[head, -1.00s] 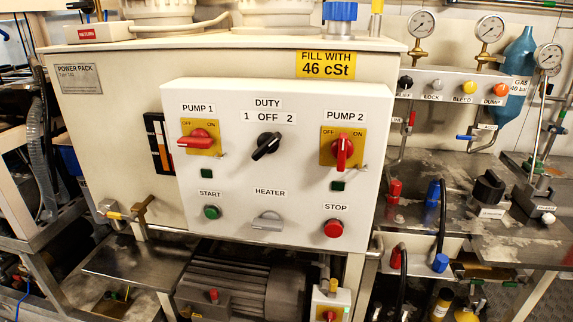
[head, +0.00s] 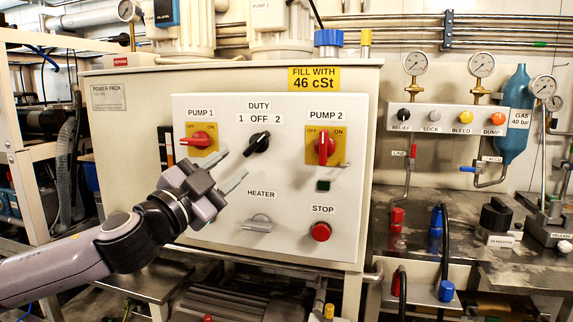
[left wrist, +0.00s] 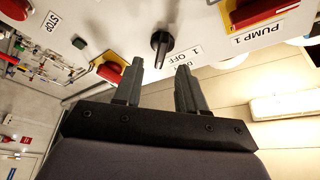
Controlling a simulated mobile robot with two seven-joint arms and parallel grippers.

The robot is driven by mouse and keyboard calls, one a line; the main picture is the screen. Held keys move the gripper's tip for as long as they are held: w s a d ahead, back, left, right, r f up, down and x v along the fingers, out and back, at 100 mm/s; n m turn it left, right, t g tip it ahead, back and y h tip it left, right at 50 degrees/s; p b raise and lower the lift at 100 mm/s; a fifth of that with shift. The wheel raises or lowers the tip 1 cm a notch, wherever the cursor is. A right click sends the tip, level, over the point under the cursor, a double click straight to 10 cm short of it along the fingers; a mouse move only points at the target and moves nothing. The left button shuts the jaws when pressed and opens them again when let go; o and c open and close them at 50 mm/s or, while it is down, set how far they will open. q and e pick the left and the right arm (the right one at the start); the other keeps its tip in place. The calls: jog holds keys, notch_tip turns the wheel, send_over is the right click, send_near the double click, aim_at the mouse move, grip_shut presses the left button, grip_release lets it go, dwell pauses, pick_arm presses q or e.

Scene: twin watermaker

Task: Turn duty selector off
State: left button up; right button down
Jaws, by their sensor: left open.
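The duty selector (head: 257,143) is a black knob on the white panel, below the label "DUTY 1 OFF 2". Its bar stands slanted, from lower left to upper right; I cannot tell for sure which end is the pointer. In the left wrist view the black knob (left wrist: 161,43) is just beyond the fingers, near the middle of the gap. My left gripper (head: 235,162) is open and empty, in front of the panel. In the head view its fingertips are to the lower left of the knob, apart from it. It also shows in the left wrist view (left wrist: 160,66). My right gripper is not in view.
The red pump 1 switch (head: 202,140) is to the left of the selector and the red pump 2 switch (head: 324,145) to the right. Below are the grey heater knob (head: 257,222) and the red stop button (head: 320,231). My left gripper hides the start button.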

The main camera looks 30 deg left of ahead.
aim_at(252, 148)
pick_arm(q)
jog(key=p+x, duration=0.1)
jog(key=x, duration=0.2)
jog(key=p+x, duration=0.2)
jog(key=shift+w+r, duration=0.25)
jog(key=shift+r, duration=0.25)
jog(key=shift+w+d+p, duration=0.15)
jog(key=shift+w+p, duration=0.2)
jog(key=shift+w, duration=0.4)
grip_shut()
